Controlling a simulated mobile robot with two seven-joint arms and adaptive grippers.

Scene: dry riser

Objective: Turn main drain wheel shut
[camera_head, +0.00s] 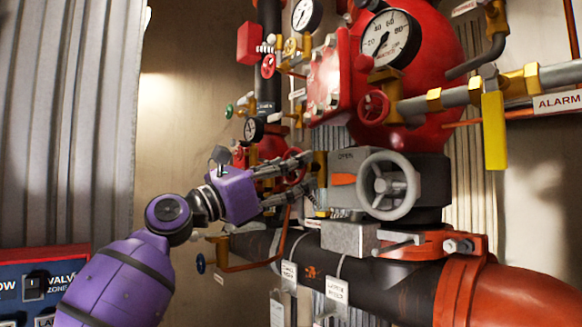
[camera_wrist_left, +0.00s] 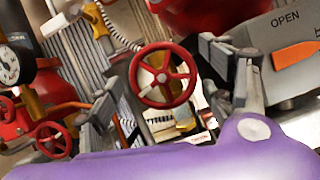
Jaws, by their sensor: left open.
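A red spoked handwheel (camera_wrist_left: 163,75) with a pale hub shows in the left wrist view, between the two fingers of my left gripper (camera_wrist_left: 158,84). No readable label marks it as the main drain wheel. In the head view my left gripper (camera_head: 304,177) comes in from the left with its fingers spread. It is just left of the grey valve box, and the red wheel (camera_head: 294,166) is partly hidden behind the fingers. I cannot tell whether a finger touches its rim. My right gripper is not in view.
A grey handwheel (camera_head: 388,185) sits on a valve box with an orange pointer and the word OPEN, right of the gripper. A dark pipe (camera_head: 300,250) runs below. Gauges, a smaller red wheel (camera_wrist_left: 53,140) and yellow fittings crowd around. Open floor-side space lies left.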

